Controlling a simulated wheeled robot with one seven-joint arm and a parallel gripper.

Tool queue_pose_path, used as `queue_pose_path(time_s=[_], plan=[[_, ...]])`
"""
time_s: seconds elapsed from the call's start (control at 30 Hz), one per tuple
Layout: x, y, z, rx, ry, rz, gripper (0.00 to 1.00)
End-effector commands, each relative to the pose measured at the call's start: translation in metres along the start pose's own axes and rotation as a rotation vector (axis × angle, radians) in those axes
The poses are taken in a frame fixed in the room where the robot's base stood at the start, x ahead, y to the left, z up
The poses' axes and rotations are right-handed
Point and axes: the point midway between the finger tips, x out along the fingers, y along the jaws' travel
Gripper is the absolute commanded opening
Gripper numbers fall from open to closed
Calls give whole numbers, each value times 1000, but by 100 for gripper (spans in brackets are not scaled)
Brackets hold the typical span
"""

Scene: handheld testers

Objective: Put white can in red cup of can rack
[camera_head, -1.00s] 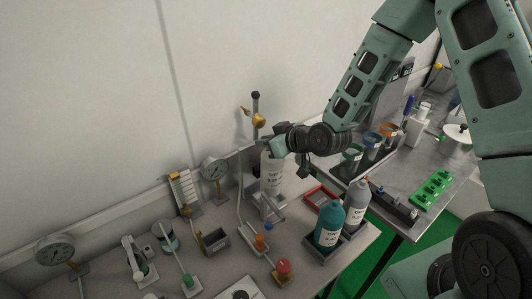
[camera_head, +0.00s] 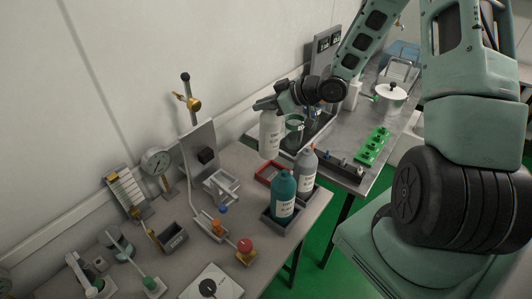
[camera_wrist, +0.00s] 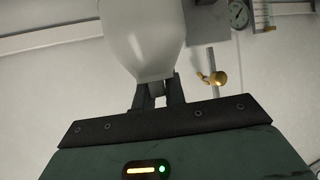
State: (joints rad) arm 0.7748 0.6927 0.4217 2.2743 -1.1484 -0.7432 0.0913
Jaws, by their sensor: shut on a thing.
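The can hangs upright below the gripper, near the back right end of the bench. In the wrist view the can (camera_wrist: 143,38) fills the top middle, with the gripper fingers (camera_wrist: 158,92) against it.
A teal bottle (camera_head: 284,196) and a grey bottle (camera_head: 306,168) stand in dark trays in front of the can. A red tray (camera_head: 268,172) lies below it. A green block strip (camera_head: 372,146) lies on the metal table.

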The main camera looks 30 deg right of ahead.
Motion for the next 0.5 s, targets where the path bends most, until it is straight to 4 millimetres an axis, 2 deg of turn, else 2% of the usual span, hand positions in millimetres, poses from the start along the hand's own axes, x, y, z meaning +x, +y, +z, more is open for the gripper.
queue_pose_path(time_s=[0.1, 0.3, 0.4, 0.5], plan=[[-11, -11, -14, -50, -5, -82, 0], [-25, -26, -18, -103, -35, -190, 0], [-26, -30, -15, -113, -45, -217, 0], [-20, -32, -1, -113, -49, -228, 0]])
